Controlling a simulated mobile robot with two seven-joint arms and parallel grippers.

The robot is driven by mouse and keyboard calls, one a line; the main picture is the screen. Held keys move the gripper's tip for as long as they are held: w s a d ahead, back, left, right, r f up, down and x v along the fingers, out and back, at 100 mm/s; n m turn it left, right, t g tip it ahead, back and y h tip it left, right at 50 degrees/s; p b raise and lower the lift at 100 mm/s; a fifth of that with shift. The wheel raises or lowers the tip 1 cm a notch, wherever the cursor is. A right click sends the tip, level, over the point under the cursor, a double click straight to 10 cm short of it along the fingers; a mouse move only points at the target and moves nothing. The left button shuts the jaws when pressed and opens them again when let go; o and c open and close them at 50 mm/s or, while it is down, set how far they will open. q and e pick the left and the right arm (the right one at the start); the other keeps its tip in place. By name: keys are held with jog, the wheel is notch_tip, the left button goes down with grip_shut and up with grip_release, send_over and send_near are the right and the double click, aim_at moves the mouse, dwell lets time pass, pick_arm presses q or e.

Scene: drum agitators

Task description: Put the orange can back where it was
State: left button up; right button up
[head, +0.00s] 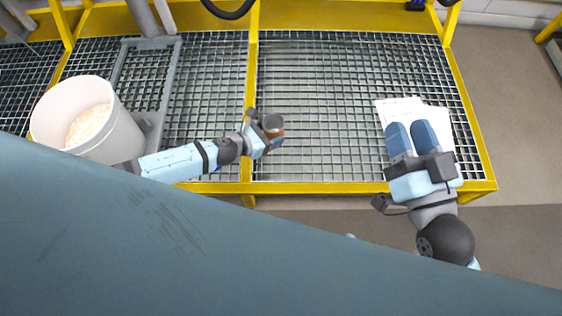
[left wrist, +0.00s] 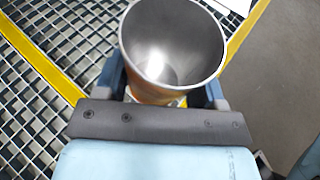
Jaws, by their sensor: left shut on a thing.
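The orange can (head: 273,132) is held by my left gripper (head: 268,135) near the left-middle of the grated platform. In the left wrist view the can (left wrist: 172,48) stands between the two fingers (left wrist: 168,92), its open top facing the camera; its inside is bare shiny metal and looks empty. A strip of its orange side shows below the rim. I cannot tell whether its base touches the grating. My right gripper (head: 411,137) is over the papers at the right, its two blue fingers close together with nothing seen between them.
A white bucket (head: 118,140) with pale grains stands at the left, beside a grey frame (head: 172,75). White papers (head: 399,108) lie on the right of the grating (head: 340,80). Yellow rails (head: 470,115) edge the platform. The grating between the can and the papers is clear.

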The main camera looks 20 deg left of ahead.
pick_arm(q)
notch_tip(320, 180, down, 15)
jog(key=b, duration=0.8)
jog(key=shift+r, duration=0.15)
notch_tip(320, 180, down, 4)
jog(key=b, duration=0.3)
jog(key=shift+f, duration=0.2)
jog(key=shift+r, duration=0.15)
pick_arm(e)
jog(key=w+d+f+n+g, duration=0.1)
jog(key=w+f+n, duration=0.2)
jog(key=f+n, duration=0.2)
notch_tip(320, 180, down, 2)
jog(key=shift+f+y, duration=0.1)
jog(key=shift+y, duration=0.3)
jog(key=shift+d+f, duration=0.1)
